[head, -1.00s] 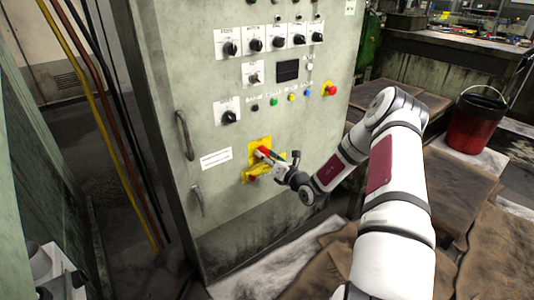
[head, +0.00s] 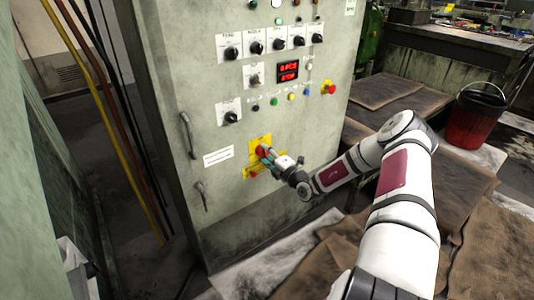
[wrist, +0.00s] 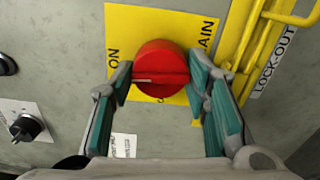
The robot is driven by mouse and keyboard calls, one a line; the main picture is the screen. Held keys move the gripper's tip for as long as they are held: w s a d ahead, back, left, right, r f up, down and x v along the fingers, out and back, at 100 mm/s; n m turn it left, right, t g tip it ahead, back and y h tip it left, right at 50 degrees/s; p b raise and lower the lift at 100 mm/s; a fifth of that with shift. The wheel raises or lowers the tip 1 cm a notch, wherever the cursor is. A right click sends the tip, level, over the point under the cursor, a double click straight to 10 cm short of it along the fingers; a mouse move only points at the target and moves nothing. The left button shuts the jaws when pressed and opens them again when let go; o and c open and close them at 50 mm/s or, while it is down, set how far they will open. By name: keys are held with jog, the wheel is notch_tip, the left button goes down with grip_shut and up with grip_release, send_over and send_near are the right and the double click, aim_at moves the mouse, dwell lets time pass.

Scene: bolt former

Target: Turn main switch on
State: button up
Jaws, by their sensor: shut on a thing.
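The main switch is a round red knob (wrist: 161,68) on a yellow plate (wrist: 143,22) marked "ON" and "MAIN" in the wrist view. In the head view the red knob (head: 262,151) sits low on the grey-green cabinet door (head: 215,185). My gripper (wrist: 160,85) has its two green-padded fingers on either side of the knob, shut on it. My gripper (head: 272,157) partly covers the knob and plate in the head view.
A yellow lock-out bracket (wrist: 258,45) sits right beside the plate. Several black knobs (head: 257,47), coloured buttons and a red emergency stop (head: 329,87) are higher on the cabinet. Door handles (head: 187,134) are at left. A red bucket (head: 473,118) stands at the right.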

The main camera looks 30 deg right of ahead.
jog(key=shift+m, duration=0.6)
jog(key=o, duration=1.2)
jog(key=s, duration=1.2)
jog(key=shift+d, duration=0.2)
